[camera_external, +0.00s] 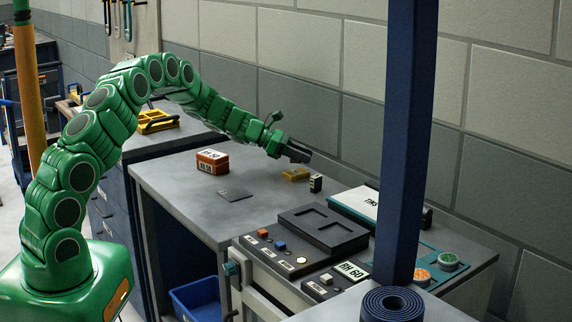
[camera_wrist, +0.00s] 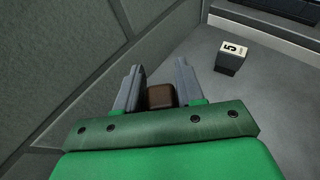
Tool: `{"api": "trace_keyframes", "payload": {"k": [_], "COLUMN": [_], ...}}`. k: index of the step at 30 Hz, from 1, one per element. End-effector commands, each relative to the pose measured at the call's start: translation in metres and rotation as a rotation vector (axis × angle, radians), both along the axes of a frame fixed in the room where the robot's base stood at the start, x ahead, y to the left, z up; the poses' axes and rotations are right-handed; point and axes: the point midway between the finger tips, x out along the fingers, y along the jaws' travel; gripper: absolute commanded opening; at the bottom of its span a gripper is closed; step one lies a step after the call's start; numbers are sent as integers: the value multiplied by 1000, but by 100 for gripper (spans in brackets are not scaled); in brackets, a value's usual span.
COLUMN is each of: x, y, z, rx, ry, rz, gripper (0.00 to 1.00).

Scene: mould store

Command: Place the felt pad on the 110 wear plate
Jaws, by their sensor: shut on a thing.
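My gripper (camera_external: 299,153) is above the grey bench, near the wall. In the wrist view my gripper (camera_wrist: 160,88) is shut on a small brown piece (camera_wrist: 160,97) between its fingers. No mark on this piece is readable, so I cannot tell for sure that it is the felt pad. In the external view the held piece cannot be made out at the dark jaws. A thin dark plate (camera_external: 235,195) lies flat on the bench to the left of my gripper. No number 110 is readable on anything, so I cannot tell which thing is the wear plate.
An orange-brown labelled block (camera_external: 212,162) stands behind the thin plate. A yellow block (camera_external: 296,174) and a small black block with a white label (camera_external: 316,184) stand below my gripper. A control box (camera_external: 300,262) and dark post (camera_external: 405,150) are at right. Bare bench lies around the plate.

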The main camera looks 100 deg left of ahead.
Motion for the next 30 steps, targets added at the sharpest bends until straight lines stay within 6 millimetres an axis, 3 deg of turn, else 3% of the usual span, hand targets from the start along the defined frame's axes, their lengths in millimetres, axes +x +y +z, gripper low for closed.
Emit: {"api": "trace_keyframes", "payload": {"k": [7,19,20,21,25,30], "x": [0,0,0,0,0,0], "y": [0,0,0,0,0,0], "z": [-31,-34,-34,-34,-34,-34], "rx": [-3,-1,-1,-1,-1,-1], "ry": [2,0,0,0,0,0], "rz": [0,0,0,0,0,0], "gripper": [8,8,39,45,65,65]}}
